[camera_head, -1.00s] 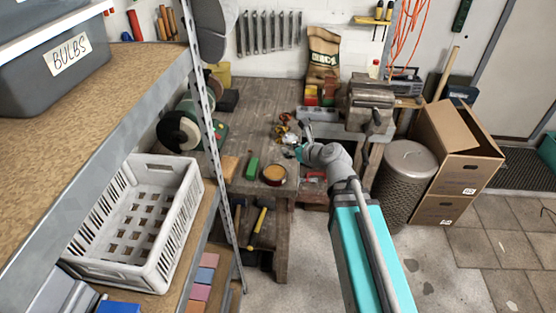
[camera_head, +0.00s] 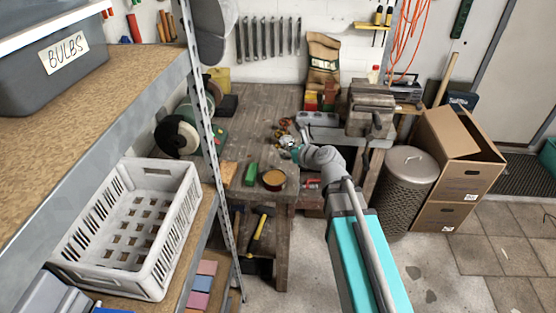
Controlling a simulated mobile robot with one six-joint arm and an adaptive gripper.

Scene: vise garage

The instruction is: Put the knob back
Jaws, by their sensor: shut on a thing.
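My gripper (camera_head: 290,145) is over the wooden workbench (camera_head: 262,108), left of the grey vise (camera_head: 370,106), at the far end of my arm. It is small in this view, and its fingers are partly hidden by my wrist. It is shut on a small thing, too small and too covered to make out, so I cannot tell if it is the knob. I can pick out no knob elsewhere. The vise stands on the right end of the bench, with its bar in front. My gripper is apart from the vise.
A metal bin (camera_head: 408,180) and cardboard boxes (camera_head: 458,150) stand right. A shelf with a white crate (camera_head: 180,228) fills the left. The bench's middle is clear.

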